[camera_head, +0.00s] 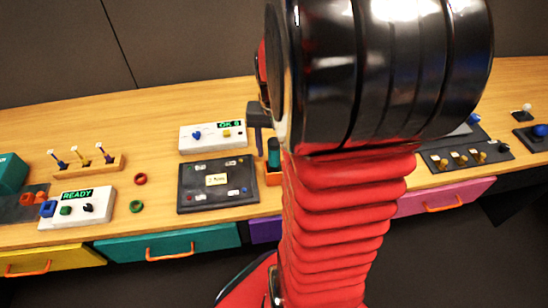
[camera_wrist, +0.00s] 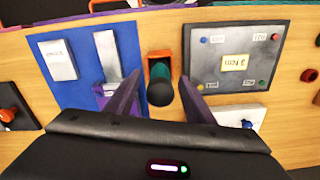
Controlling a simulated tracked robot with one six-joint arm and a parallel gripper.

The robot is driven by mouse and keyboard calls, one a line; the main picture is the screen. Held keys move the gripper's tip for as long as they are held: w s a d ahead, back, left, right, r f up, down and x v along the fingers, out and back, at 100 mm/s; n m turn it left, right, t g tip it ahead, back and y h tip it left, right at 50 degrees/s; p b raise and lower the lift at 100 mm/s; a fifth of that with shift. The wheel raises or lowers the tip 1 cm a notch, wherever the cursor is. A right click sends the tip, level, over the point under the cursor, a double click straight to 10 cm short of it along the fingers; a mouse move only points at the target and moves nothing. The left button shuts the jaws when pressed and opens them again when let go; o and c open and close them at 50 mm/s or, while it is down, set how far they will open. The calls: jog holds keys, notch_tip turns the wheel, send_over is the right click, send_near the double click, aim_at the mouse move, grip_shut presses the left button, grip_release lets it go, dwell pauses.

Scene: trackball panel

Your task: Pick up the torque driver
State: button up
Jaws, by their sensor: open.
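The torque driver, with a teal body and a dark rounded end, stands in a small orange holder (camera_head: 273,178) on the bench. In the head view the driver (camera_head: 273,152) shows just left of my red arm. In the wrist view the driver (camera_wrist: 160,88) points up toward the camera, with the orange holder (camera_wrist: 158,55) around its far end. My gripper (camera_wrist: 158,78) is open, its two purple fingers on either side of the driver with gaps to both. In the head view my gripper (camera_head: 259,128) is just above and left of the driver, partly hidden.
A dark board (camera_head: 222,188) with a label and corner screws lies left of the holder; the same board (camera_wrist: 255,85) is at right in the wrist view. A blue mat (camera_wrist: 75,85) with a white box lies on the holder's other side. My arm hides the bench's middle.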

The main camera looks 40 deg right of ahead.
jog(key=shift+c, duration=0.4)
jog(key=c, duration=1.1)
